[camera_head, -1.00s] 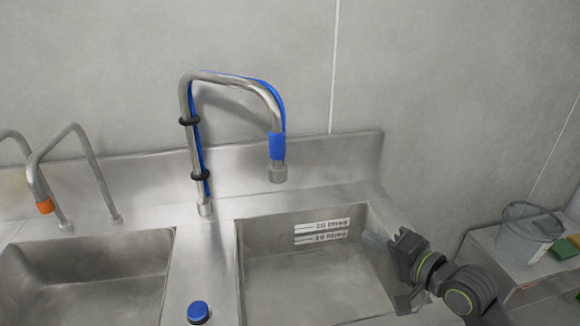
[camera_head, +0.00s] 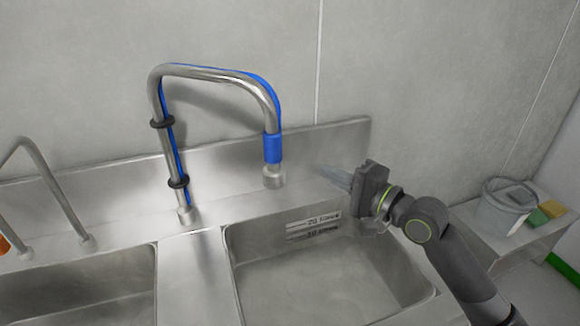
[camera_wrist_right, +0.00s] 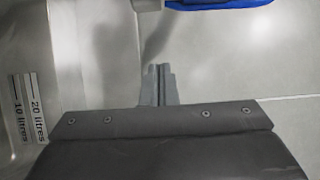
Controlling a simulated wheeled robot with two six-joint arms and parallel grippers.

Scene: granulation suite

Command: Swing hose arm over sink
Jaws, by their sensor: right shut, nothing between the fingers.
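The steel hose arm (camera_head: 215,72) rises from the deck between the two basins and bends to the right. A blue hose runs along it to a blue sleeve (camera_head: 272,148) and a steel nozzle (camera_head: 274,177). The nozzle hangs at the back of the right sink (camera_head: 232,282), near its rear edge. My right gripper (camera_head: 338,178) is shut and empty, to the right of the nozzle and apart from it. In the right wrist view its closed fingers (camera_wrist_right: 158,85) point toward the blue sleeve (camera_wrist_right: 215,4) at the top edge. My left gripper is out of view.
The left sink (camera_head: 80,290) has another bent steel pipe (camera_head: 55,190) behind it. A backsplash and grey wall stand behind the sinks. A clear bucket (camera_head: 507,205) and coloured blocks (camera_head: 545,212) sit on a side surface at right.

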